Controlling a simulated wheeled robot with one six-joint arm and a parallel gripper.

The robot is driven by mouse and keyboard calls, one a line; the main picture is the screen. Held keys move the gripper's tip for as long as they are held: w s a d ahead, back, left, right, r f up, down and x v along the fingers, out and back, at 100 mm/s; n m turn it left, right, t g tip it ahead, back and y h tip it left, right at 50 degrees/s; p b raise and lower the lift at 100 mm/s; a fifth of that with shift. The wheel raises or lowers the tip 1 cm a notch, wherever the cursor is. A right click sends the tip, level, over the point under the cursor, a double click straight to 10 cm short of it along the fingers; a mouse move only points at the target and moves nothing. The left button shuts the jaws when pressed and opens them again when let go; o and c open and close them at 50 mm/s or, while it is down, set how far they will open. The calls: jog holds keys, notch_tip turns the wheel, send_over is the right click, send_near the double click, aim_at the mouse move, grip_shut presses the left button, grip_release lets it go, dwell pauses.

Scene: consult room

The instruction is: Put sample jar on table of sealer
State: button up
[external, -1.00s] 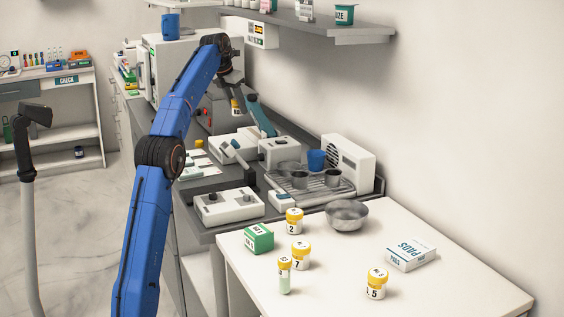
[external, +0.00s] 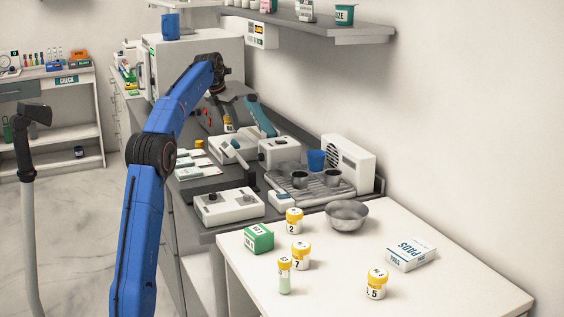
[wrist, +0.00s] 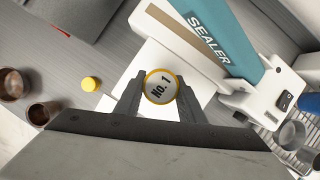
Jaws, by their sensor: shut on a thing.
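My gripper (wrist: 159,98) is shut on the sample jar (wrist: 160,86), whose yellow-rimmed lid reads "NO. 1" in the wrist view. In the external view the jar (external: 228,125) hangs upright or nearly so below the wrist. The sealer (wrist: 220,75) has a teal arm marked "SEALER" and a white body. Its white table (wrist: 145,52) lies below and around the jar in the wrist view. In the external view the sealer (external: 280,152) stands on the grey counter. The gap between jar and table cannot be judged exactly.
A yellow cap (wrist: 90,84) and brown cups (wrist: 14,83) lie left of the jar in the wrist view. A drip tray with metal cups (external: 310,190) and a white control box (external: 229,206) stand nearer the camera. Several yellow-lidded jars stand on the white table (external: 340,270).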

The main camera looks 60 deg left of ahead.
aim_at(230, 130)
jog(key=shift+f, duration=1.6)
jog(key=shift+f, duration=0.1)
jog(key=o, duration=1)
jog(key=shift+o, duration=0.2)
jog(key=v, duration=1.2)
